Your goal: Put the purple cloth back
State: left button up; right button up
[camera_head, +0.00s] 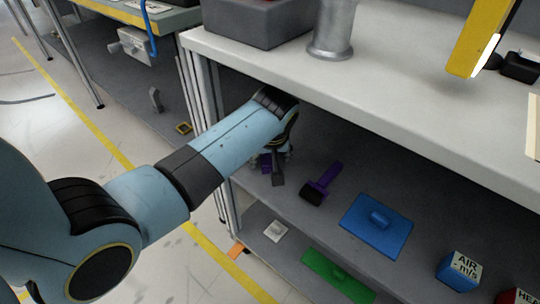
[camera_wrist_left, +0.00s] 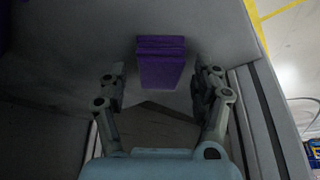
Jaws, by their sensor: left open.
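The purple cloth (camera_wrist_left: 160,64) is a folded block on the grey shelf in the left wrist view. A small purple patch beside my gripper in the head view (camera_head: 264,163) seems to be the same cloth, mostly hidden. My left gripper (camera_head: 273,170) reaches in under the bench top. In the left wrist view my left gripper (camera_wrist_left: 161,92) is open, with one finger on each side of the cloth and a gap to it. My right gripper is not in view.
On the shelf lie a purple-handled tool (camera_head: 322,183), a blue float-like tool (camera_head: 377,226) and a blue AIR box (camera_head: 461,269). A green tool (camera_head: 336,274) lies lower. The bench top (camera_head: 350,95) overhangs the shelf, and metal posts (camera_head: 222,205) stand at its left end.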

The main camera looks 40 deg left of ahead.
aim_at(271, 162)
pick_arm(q)
jog(key=shift+p+v, duration=0.9)
jog(key=shift+p, duration=0.1)
jog(key=shift+s+d+r+p, duration=0.1)
jog(key=shift+s+d+p, duration=0.55)
jog(key=shift+p, duration=0.2)
jog(key=s+d+p, duration=0.1)
jog(key=s+d, duration=0.1)
jog(key=s+d+p, duration=0.2)
jog(key=s, duration=0.1)
jog(key=s+d+p, duration=0.1)
jog(key=s+d, duration=0.1)
jog(key=shift+s+d+f, duration=0.25)
jog(key=shift+s+f, duration=0.05)
jog(key=shift+f, duration=0.05)
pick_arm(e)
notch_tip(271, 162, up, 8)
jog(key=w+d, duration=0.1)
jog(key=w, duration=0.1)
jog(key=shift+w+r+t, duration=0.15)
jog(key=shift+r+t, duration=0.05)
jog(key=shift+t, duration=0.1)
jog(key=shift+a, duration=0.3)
